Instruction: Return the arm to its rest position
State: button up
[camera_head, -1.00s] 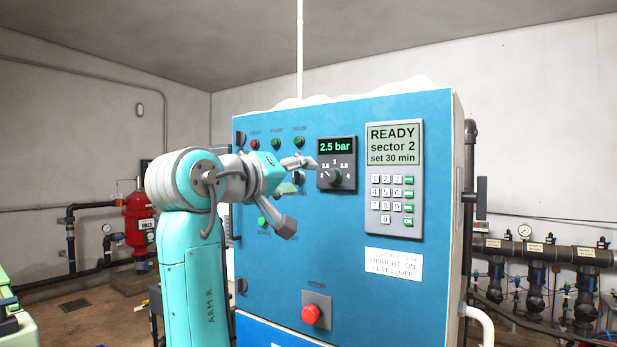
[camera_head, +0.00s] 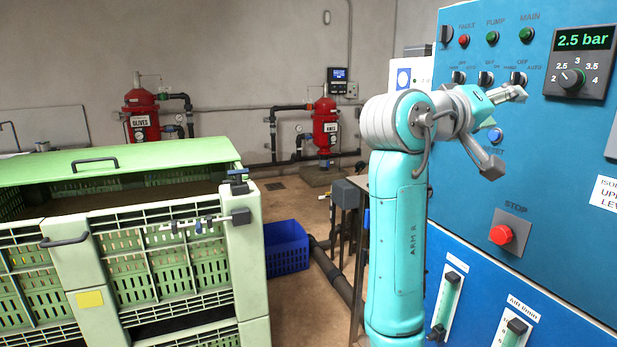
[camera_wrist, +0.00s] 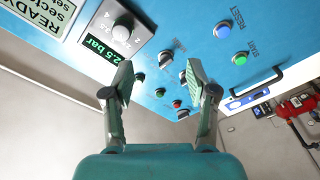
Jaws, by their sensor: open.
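My arm (camera_head: 398,230) stands in front of the blue control cabinet (camera_head: 590,170), bent at the top with its end pointing right toward the panel. My gripper (camera_head: 507,130) is open and empty, one finger above the other in the head view. In the wrist view my gripper (camera_wrist: 160,80) shows two spread fingers with nothing between them. They look apart from the panel, but the exact gap is hard to tell. Part of the panel behind the gripper is hidden.
The panel carries a pressure dial (camera_head: 570,80) reading 2.5 bar, selector switches (camera_head: 486,78) and a red stop button (camera_head: 501,235). A green slatted bin (camera_head: 160,270) stands at left, a blue crate (camera_head: 286,250) beside it. Red filter tanks (camera_head: 325,125) stand at the back wall.

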jog(key=w+a+f+n+t+y, duration=0.2)
jog(key=f+n+t, duration=0.1)
jog(key=f, duration=1.1)
jog(key=w+a+f+n+t+y, duration=0.2)
jog(key=w+f+n+t, duration=0.15)
jog(key=f, duration=1.15)
jog(key=s+a+f+n+t+y, duration=0.1)
jog(key=s+a+f+y, duration=0.1)
jog(key=s+f, duration=0.35)
jog(key=s+a+f+n+y, duration=0.1)
jog(key=s+f+y, duration=0.1)
jog(key=f, duration=0.7)
jog(key=s+a+f+n+t+y, duration=0.1)
jog(key=s+a+f+y, duration=0.15)
jog(key=f, duration=0.45)
jog(key=s+a+f+y, duration=0.2)
jog(key=s+f, duration=0.4)
jog(key=s, duration=0.5)
jog(key=s+a+f+y, duration=0.1)
jog(key=s+f+y, duration=0.2)
jog(key=s+f, duration=0.5)
jog(key=s+a+r+m, duration=0.1)
jog(key=s+r+m, duration=0.2)
jog(key=s, duration=1)
jog(key=s+r+m+g+y, duration=0.1)
jog(key=s+r+m, duration=0.2)
jog(key=s, duration=0.9)
jog(key=shift+s+a+r, duration=0.4)
